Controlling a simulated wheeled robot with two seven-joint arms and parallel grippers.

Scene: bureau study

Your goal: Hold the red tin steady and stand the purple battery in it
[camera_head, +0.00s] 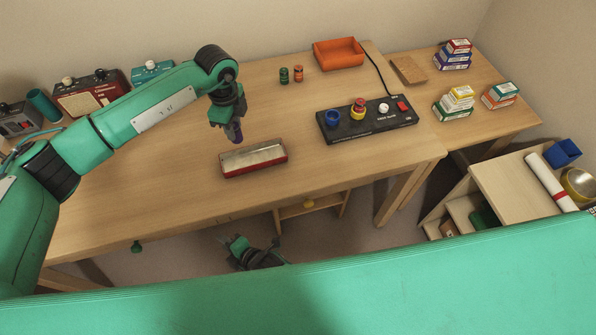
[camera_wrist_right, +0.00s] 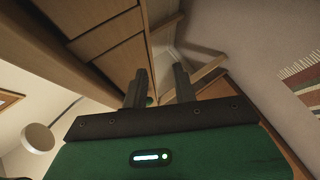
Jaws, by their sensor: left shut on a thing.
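My right gripper (camera_head: 240,247) is low, in front of the desk, away from the tin. In the right wrist view its fingers (camera_wrist_right: 160,88) are apart with nothing between them.
A green battery (camera_head: 284,75) and an orange one (camera_head: 298,74) stand at the back near an orange tray (camera_head: 339,53). A black button panel (camera_head: 345,129) lies right of the tin. Radios (camera_head: 92,94) line the left back. The desk's front edge lies between my right gripper and the tin.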

